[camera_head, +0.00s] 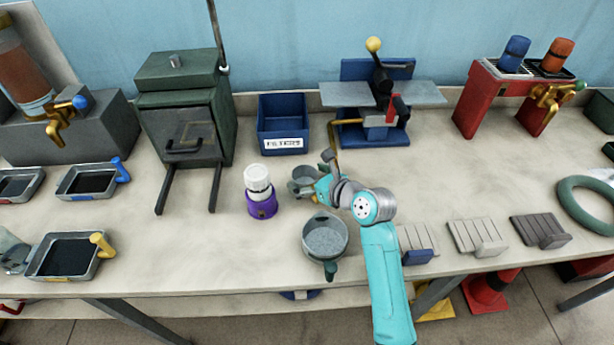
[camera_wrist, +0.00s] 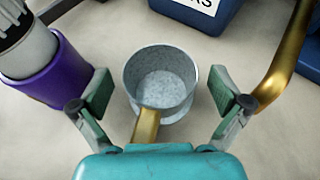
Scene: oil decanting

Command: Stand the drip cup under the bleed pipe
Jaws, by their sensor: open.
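The drip cup, a small grey metal cup, stands upright on the bench in the head view (camera_head: 301,187). In the wrist view the drip cup (camera_wrist: 160,78) is between my fingers, with gaps on both sides, and its brass handle (camera_wrist: 146,124) points toward my palm. My gripper (camera_head: 320,186) is open; its green pads (camera_wrist: 160,92) flank the cup without visible contact. The brass bleed pipe (camera_head: 333,138) comes down from the blue machine. It shows right of my right finger in the wrist view (camera_wrist: 285,60); the cup is left of its lower end.
A purple holder (camera_head: 262,208) with a white filter (camera_head: 257,178) stands close left of the cup. A larger grey pot (camera_head: 325,238) is in front. A blue FILTERS bin (camera_head: 284,142) is behind, beside the blue machine (camera_head: 375,138). Bench is clear right of the pipe.

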